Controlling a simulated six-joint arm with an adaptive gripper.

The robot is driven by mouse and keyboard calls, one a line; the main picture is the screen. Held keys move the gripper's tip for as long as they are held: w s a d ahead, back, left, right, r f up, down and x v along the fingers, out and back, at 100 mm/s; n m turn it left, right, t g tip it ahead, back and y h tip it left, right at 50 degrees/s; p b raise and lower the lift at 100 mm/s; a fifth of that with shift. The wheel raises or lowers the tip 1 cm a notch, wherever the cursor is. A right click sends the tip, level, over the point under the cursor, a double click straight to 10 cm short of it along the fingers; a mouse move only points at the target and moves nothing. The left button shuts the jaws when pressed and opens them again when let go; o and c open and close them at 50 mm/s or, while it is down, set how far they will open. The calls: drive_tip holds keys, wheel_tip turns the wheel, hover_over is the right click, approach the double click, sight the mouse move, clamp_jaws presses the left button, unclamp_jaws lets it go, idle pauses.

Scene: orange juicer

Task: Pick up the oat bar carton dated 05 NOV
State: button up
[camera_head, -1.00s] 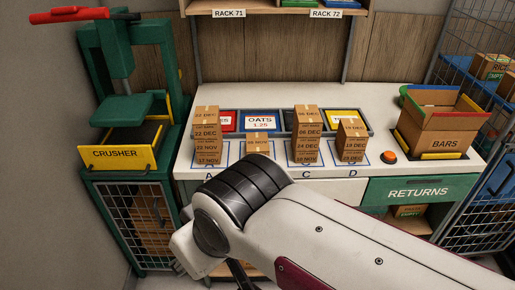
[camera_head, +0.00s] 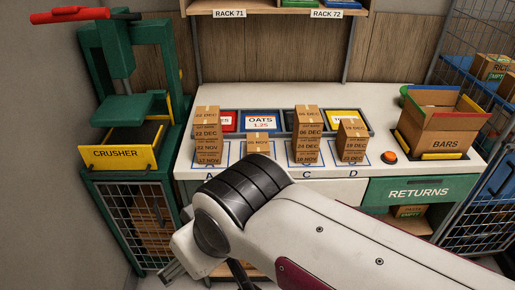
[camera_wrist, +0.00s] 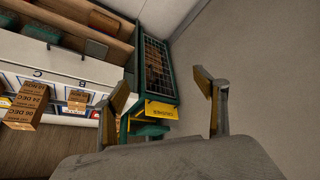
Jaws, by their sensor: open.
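Brown oat bar cartons stand in columns on the white counter in the head view: a tall stack at A (camera_head: 207,135), a low one at B (camera_head: 258,146), a tall stack at C (camera_head: 306,135) and a shorter stack at D (camera_head: 352,140). The small dates are hard to read, and I cannot tell for sure which carton says 05 NOV. In the wrist view, tilted cartons (camera_wrist: 27,105) show at the left edge. My gripper (camera_wrist: 168,100) is open and empty, apart from all cartons. In the head view only a bit of it shows at lower left.
A green crusher (camera_head: 125,105) with a yellow front stands left of the counter. A BARS box (camera_head: 440,128), an orange button (camera_head: 389,157) and a green RETURNS drawer (camera_head: 418,192) are at the right. Bins line the counter's back. My arm crosses the foreground.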

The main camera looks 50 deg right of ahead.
sight(259, 153)
drive_tip(key=shift+w, duration=0.15)
drive_tip(key=w+d+f+m+t+h, duration=0.25)
drive_tip(key=w+d, duration=0.55)
drive_tip(key=w, duration=0.4)
drive_tip(key=w+d+f+m+t+h, duration=0.1)
drive_tip(key=w+d+f+m+t, duration=0.2)
drive_tip(key=w+d, duration=0.7)
drive_tip(key=d+f+m+h, duration=0.1)
drive_tip(key=d+f+h, duration=0.1)
drive_tip(key=d, duration=0.4)
drive_tip(key=d+f+m+h, duration=0.2)
drive_tip(key=d+f+h, duration=0.1)
drive_tip(key=d, duration=0.3)
drive_tip(key=d+f+m+t+h, duration=0.1)
drive_tip(key=d+f+m+h, duration=0.1)
drive_tip(key=d+f, duration=0.3)
drive_tip(key=shift+s+d+h, duration=0.1)
drive_tip(key=shift+d+h, duration=0.55)
drive_tip(key=shift+d, duration=0.4)
drive_tip(key=shift+s+d+f+n+t+h, duration=0.15)
drive_tip(key=shift+d+f+n+t+h, duration=0.4)
drive_tip(key=shift+n, duration=0.3)
drive_tip(key=shift+d, duration=0.15)
drive_tip(key=shift+x, duration=1.25)
